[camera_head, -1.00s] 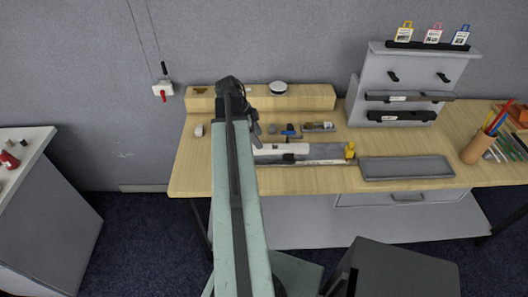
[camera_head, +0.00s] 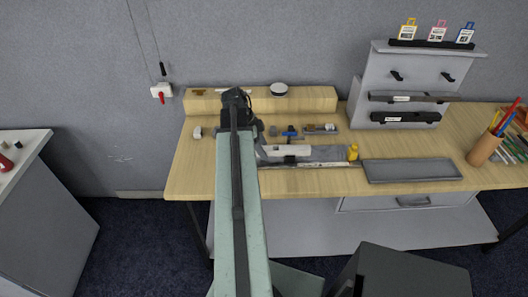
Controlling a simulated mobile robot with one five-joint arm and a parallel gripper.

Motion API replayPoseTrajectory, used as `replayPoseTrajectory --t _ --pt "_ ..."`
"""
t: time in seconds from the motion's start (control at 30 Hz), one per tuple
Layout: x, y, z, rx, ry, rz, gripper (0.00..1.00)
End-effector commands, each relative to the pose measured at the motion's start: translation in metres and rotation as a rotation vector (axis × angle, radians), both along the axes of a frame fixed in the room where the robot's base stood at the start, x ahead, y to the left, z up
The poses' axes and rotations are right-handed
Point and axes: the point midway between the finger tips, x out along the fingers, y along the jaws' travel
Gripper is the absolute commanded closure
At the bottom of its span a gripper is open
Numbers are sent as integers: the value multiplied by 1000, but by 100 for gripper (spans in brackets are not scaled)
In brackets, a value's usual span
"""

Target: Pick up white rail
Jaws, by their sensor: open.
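A white rail (camera_head: 290,150) lies on the table, on or against a grey fixture (camera_head: 325,153), with a small dark part at its front edge. Its left end is close to my arm in the picture. My gripper (camera_head: 240,118) is at the far end of my pale green arm, just left of the rail and over the table's left part. It is open with nothing seen in it. My arm hides most of the fingers, and I cannot tell their height above the table.
A yellow part (camera_head: 353,152) stands at the fixture's right end. A grey tray (camera_head: 412,170) lies to the right. Small blue and grey parts (camera_head: 291,131) lie behind the rail. A wooden block (camera_head: 315,100) with a round white-topped item runs along the back. A grey rack (camera_head: 410,85) stands back right.

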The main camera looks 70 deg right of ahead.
Motion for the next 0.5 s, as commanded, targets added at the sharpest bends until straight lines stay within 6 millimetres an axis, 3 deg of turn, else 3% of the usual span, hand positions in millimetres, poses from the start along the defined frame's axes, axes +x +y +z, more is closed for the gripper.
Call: replayPoseTrajectory --t 0.27,0.47,0.5 --pt "0 0 -1 0 0 -1 44" --pt "0 0 -1 0 0 -1 99" --pt "-1 0 -1 0 0 -1 100"
